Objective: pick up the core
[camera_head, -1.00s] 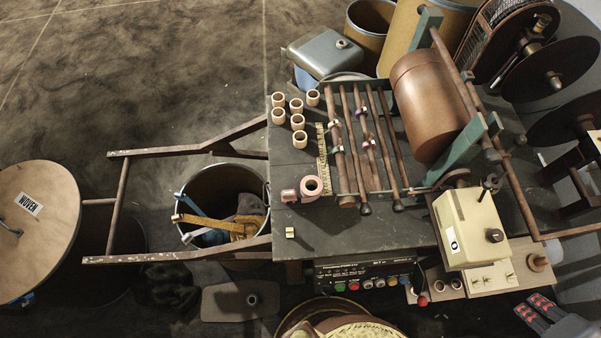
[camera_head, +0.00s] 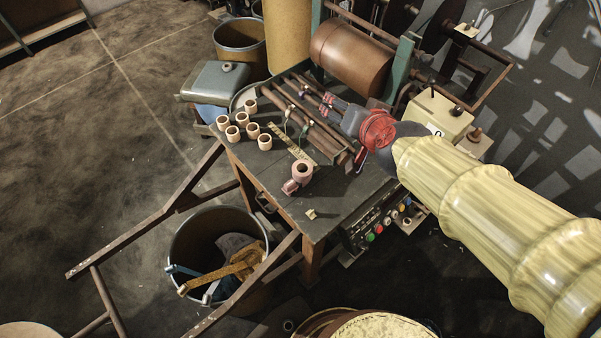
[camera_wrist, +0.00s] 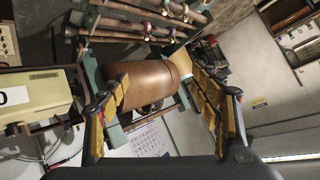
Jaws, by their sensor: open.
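Several small pale, hollow cores stand upright in a cluster on the left part of the dark workbench in the head view; one core (camera_head: 265,141) is at the cluster's near right. A pink holder (camera_head: 302,172) with a round, hollow top stands apart from them near the bench's front edge. My gripper (camera_head: 329,101) is over the bench, right of the cores and by the rods below the brown roller. In the wrist view my gripper (camera_wrist: 158,88) has its fingers wide apart, with the roller seen between them. No cores show there.
The brown roller (camera_head: 351,55) and its green frame stand behind my gripper. Thin rods (camera_head: 291,105) lie between the cores and my gripper. A cream box (camera_head: 440,115) is at the right. A bin (camera_head: 213,240) stands on the floor at left. The bench front (camera_head: 335,205) has bare room.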

